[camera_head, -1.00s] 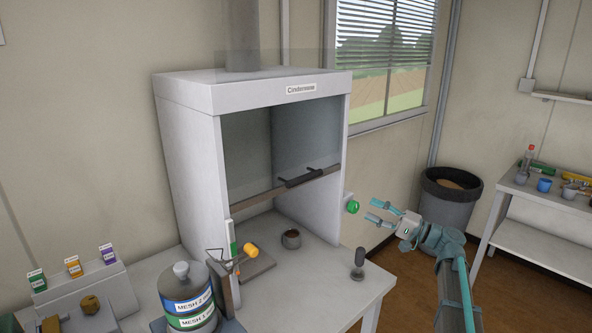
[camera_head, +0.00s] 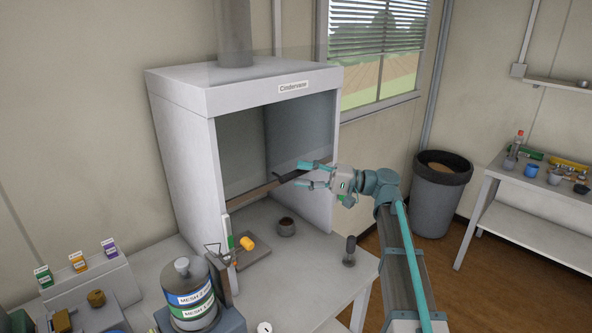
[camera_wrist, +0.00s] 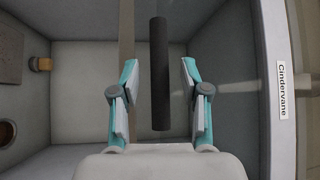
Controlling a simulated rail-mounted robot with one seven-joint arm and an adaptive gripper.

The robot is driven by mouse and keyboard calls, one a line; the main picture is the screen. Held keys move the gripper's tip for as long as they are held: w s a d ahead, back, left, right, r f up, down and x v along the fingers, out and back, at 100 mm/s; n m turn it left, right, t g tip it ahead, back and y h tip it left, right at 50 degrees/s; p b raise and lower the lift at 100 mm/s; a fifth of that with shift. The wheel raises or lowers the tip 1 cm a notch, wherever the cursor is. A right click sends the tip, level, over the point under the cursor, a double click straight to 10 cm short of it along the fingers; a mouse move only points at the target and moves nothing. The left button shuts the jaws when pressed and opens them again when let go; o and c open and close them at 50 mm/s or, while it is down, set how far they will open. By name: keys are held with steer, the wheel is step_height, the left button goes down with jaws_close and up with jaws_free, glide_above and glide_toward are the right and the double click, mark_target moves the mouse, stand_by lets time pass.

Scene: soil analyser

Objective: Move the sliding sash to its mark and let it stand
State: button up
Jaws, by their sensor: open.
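The fume hood labelled Cindervane (camera_head: 180,150) has a glass sash with a brown lower rail (camera_head: 250,193) and a dark bar handle (camera_head: 290,177). The sash hangs partway down the opening. My gripper (camera_head: 301,175) is open at the handle's right part, in front of the rail. In the wrist view the dark handle (camera_wrist: 160,100) lies between the two spread fingers, with a gap on each side. The rail also shows there as a tan strip (camera_wrist: 127,35). A white and green strip (camera_head: 229,240) is on the hood's left front edge; I cannot tell whether it is the mark.
A dark cup (camera_head: 286,228) and an orange-knobbed item (camera_head: 247,243) stand on the bench below the sash. A dark-topped stand (camera_head: 349,251) is near the bench edge. Mesh jars (camera_head: 188,290) are front left; a bin (camera_head: 440,185) is right.

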steer(key=shift+a+r, duration=0.15)
steer(key=shift+a, duration=1.05)
jaws_close()
